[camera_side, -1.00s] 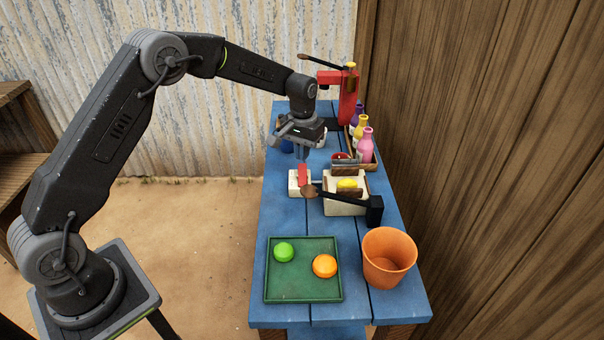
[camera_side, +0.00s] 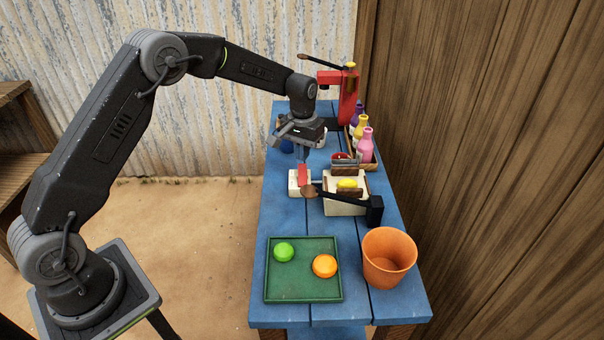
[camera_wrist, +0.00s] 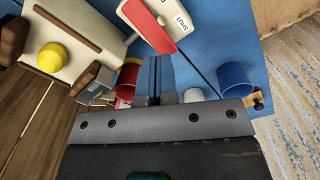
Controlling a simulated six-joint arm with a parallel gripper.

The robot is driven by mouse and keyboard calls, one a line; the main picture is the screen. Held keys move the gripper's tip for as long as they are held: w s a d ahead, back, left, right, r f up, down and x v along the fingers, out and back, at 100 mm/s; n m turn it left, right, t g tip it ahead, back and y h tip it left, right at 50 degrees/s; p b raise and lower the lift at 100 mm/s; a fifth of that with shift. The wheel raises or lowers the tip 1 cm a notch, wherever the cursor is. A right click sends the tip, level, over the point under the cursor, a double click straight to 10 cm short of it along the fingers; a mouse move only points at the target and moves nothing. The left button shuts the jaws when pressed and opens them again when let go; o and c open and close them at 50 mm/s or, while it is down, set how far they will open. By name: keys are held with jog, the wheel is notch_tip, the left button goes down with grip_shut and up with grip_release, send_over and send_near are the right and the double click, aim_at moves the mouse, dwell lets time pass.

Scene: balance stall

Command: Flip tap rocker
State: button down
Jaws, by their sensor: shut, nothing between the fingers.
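The tap rocker (camera_side: 303,170) is a small red lever on a white base plate (camera_side: 295,187) near the middle of the blue table. In the wrist view the red rocker (camera_wrist: 147,28) lies at the top, and its white plate (camera_wrist: 180,19) bears the word SHUT. My gripper (camera_side: 303,156) points down just behind the rocker in the side view. Its fingers (camera_wrist: 154,80) are together and empty. In the wrist view they are apart from the rocker, but the side view does not show clearly whether they touch.
A cream box (camera_side: 345,206) with a yellow ball and a black-ended lever (camera_side: 345,199) stands right of the plate. Bottles (camera_side: 366,146), a red press (camera_side: 349,95) and cups, one blue (camera_wrist: 235,78), are farther back. A green tray (camera_side: 304,291) and orange pot (camera_side: 389,258) stand in front.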

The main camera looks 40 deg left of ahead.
aim_at(302, 169)
jog(key=shift+f, duration=2.15)
dwell(0.8)
jog(key=shift+r, duration=3.6)
jog(key=s+d+r+m+t, duration=0.1)
jog(key=s+d+r+t, duration=0.2)
jog(key=s+r, duration=1.2)
jog(key=s+d+m+t, duration=0.2)
jog(key=s, duration=1.7)
jog(key=shift+r+t, duration=0.3)
jog(key=shift+r, duration=0.15)
